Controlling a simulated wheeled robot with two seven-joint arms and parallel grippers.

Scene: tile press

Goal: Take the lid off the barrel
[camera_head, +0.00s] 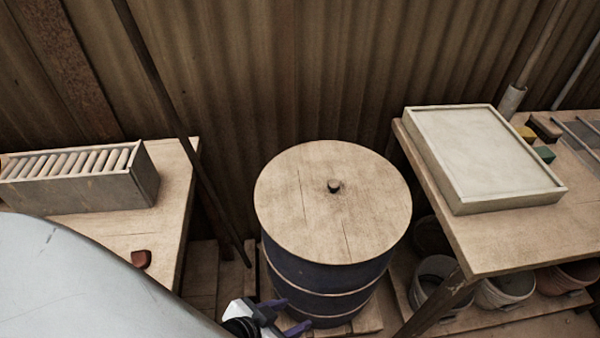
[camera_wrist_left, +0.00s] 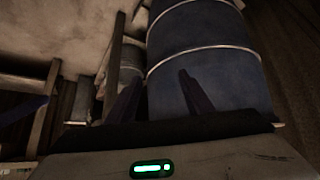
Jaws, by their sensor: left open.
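The barrel (camera_head: 325,273) is dark blue with pale hoops and stands upright between two tables. Its round wooden lid (camera_head: 305,210) lies flat on top, with a small dark knob (camera_head: 334,186) in the middle. My left gripper (camera_head: 290,315) is low at the barrel's front left side, below the lid, with its fingers apart and empty. In the left wrist view the two fingers (camera_wrist_left: 160,95) point toward the barrel (camera_wrist_left: 215,75), whose side fills the middle and right. The lid does not show there. My right gripper does not show in either view.
The left table (camera_head: 165,215) carries a rack of pale tiles (camera_head: 75,178) and a small red piece (camera_head: 141,259). The right table (camera_head: 520,235) holds a shallow framed tray (camera_head: 484,111), with several buckets (camera_head: 505,288) below. A dark pole (camera_head: 180,130) leans left of the barrel; corrugated wall stands behind.

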